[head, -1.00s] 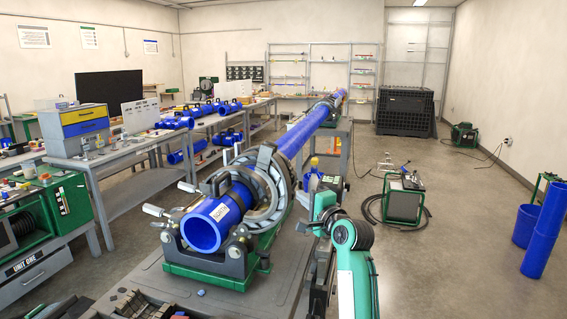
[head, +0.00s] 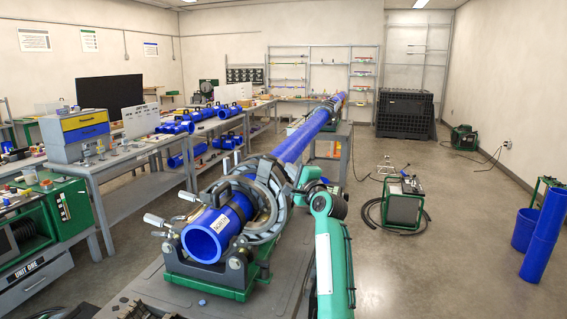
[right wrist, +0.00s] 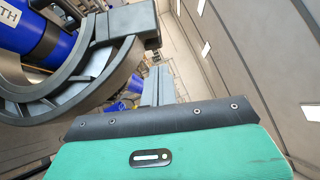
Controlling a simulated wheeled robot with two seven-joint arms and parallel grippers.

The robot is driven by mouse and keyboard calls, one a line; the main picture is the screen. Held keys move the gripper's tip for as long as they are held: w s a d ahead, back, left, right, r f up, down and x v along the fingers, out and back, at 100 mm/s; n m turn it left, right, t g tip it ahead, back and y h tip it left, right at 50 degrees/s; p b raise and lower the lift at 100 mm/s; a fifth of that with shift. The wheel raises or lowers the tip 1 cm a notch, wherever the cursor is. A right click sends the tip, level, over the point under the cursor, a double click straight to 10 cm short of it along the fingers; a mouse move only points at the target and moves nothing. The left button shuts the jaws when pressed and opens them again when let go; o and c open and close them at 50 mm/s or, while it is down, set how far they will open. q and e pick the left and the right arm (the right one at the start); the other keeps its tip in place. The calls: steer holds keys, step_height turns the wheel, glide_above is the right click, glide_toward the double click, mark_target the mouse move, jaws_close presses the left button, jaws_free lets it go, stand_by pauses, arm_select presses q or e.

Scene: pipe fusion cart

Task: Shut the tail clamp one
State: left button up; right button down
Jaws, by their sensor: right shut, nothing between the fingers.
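The pipe clamp assembly sits on a green base (head: 215,284) at the near end of the cart. Its grey ring clamp (head: 272,188) goes round the blue pipe (head: 206,240), with silver-ended levers (head: 157,221) on the left. I cannot tell which clamp is tail clamp one or whether its latch is closed. My right gripper (head: 297,190) is shut and empty, close to the right side of the ring; its fingers are largely hidden by my arm. In the right wrist view the grey ring's curved arm and end block (right wrist: 132,22) show at upper left, in front of a blue pipe (right wrist: 35,30).
The long blue pipe (head: 300,138) runs back along the cart. A workbench (head: 125,155) with blue fittings stands left. A green-framed unit with a coiled hose (head: 404,207) and upright blue pipes (head: 545,235) stand right.

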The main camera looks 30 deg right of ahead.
steer(key=shift+w+a+r+p, duration=0.3)
steer(key=shift+w+a+p, duration=0.05)
steer(key=shift+w+a, duration=0.6)
